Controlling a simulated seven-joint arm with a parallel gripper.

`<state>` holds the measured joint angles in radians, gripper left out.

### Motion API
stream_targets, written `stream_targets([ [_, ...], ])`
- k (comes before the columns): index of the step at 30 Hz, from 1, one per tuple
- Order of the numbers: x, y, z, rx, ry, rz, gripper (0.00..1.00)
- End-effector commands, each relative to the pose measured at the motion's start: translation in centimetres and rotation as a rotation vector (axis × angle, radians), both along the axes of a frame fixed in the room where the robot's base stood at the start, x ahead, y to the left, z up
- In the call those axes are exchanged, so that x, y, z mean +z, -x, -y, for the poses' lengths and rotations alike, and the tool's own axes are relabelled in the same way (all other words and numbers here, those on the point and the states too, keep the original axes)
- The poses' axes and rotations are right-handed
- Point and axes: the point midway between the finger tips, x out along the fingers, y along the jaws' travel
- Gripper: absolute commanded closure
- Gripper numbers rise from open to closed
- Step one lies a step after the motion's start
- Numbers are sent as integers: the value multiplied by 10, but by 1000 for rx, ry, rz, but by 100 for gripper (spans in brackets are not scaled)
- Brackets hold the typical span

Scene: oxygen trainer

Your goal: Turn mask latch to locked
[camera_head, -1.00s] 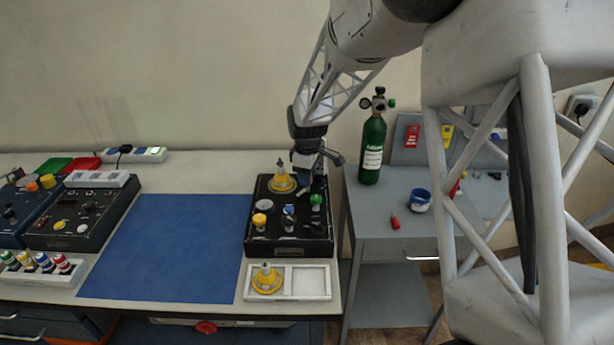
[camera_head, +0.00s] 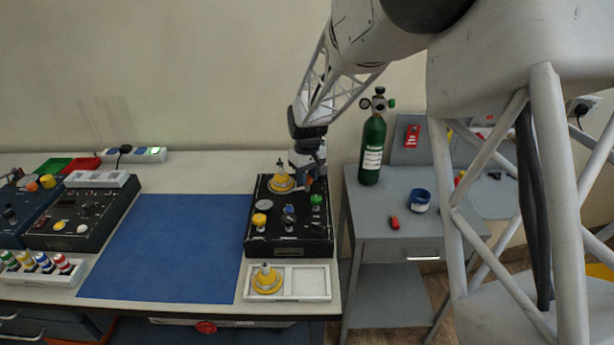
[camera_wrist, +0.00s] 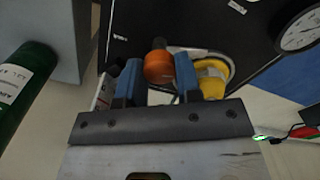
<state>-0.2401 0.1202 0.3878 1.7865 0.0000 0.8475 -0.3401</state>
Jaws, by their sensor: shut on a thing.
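My gripper (camera_wrist: 157,76) is shut on an orange knob (camera_wrist: 158,66), which shows between its blue fingers in the wrist view. I take this knob to be the mask latch; no locked marking is readable. In the head view my gripper (camera_head: 306,172) is at the back right of the black trainer box (camera_head: 289,243), and a bit of the orange knob (camera_head: 308,181) shows below it. A yellow mask (camera_head: 282,183) sits on the box just left of the gripper. It also shows in the wrist view (camera_wrist: 212,76), beside the right finger.
The box also carries a gauge (camera_head: 264,206) and yellow, blue and green knobs. A white tray (camera_head: 310,284) in front holds another yellow mask (camera_head: 267,279). A green cylinder (camera_head: 371,150) stands on the grey side table (camera_head: 366,220). The blue mat (camera_head: 165,245) is clear.

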Motion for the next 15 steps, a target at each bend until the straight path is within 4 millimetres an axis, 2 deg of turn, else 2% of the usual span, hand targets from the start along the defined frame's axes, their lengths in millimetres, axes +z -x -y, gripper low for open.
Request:
stream_targets([
  [7, 0, 0, 0, -98, -1, 1, 92],
  [15, 0, 0, 0, -119, -1, 1, 92],
])
